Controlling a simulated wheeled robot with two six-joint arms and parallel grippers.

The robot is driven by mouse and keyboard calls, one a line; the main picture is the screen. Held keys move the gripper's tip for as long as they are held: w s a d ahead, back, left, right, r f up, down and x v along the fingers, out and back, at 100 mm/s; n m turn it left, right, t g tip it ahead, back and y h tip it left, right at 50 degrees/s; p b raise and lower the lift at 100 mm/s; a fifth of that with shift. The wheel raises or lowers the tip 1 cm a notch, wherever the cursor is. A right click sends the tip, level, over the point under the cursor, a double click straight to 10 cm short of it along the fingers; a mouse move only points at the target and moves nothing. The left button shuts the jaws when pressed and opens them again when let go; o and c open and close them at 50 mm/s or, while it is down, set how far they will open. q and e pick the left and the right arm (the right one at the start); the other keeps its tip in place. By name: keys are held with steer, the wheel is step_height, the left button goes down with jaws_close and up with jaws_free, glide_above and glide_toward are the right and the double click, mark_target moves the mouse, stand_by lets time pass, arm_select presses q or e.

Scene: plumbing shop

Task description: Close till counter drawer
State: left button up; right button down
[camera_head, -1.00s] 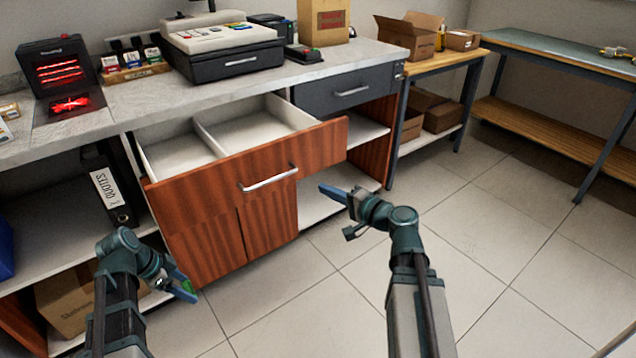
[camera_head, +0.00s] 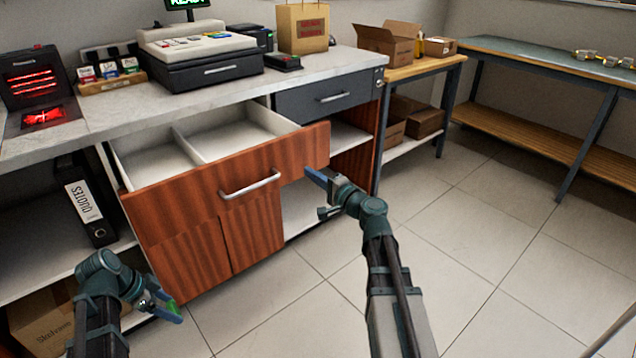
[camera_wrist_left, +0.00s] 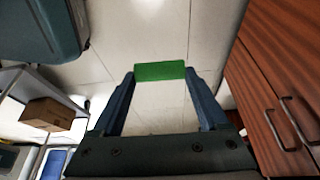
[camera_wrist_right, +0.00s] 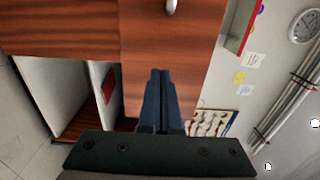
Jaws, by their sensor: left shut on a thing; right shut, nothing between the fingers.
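The till counter drawer (camera_head: 172,200) is pulled open, with a reddish wood front, a silver bar handle (camera_head: 250,184) and an empty white, divided inside. My right gripper (camera_head: 312,176) is shut and empty, its fingertips by the lower right end of the drawer front. In the right wrist view its fingers (camera_wrist_right: 160,75) point at the wood front (camera_wrist_right: 170,35); I cannot tell whether they touch. My left gripper (camera_head: 174,312) is low at the left, in front of the cupboard, shut on a green block (camera_wrist_left: 160,71).
The counter top (camera_head: 120,113) carries a cash register (camera_head: 200,70) and a paper bag (camera_head: 302,28). A grey drawer (camera_head: 325,97) to the right is shut. Below left are a binder (camera_head: 85,205) and a cardboard box (camera_head: 40,325). The tiled floor at the right is clear.

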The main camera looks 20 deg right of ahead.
mark_target(294, 162)
steer(key=shift+x, duration=2.55)
steer(key=shift+w+a, duration=0.1)
steer(key=shift+w, duration=0.05)
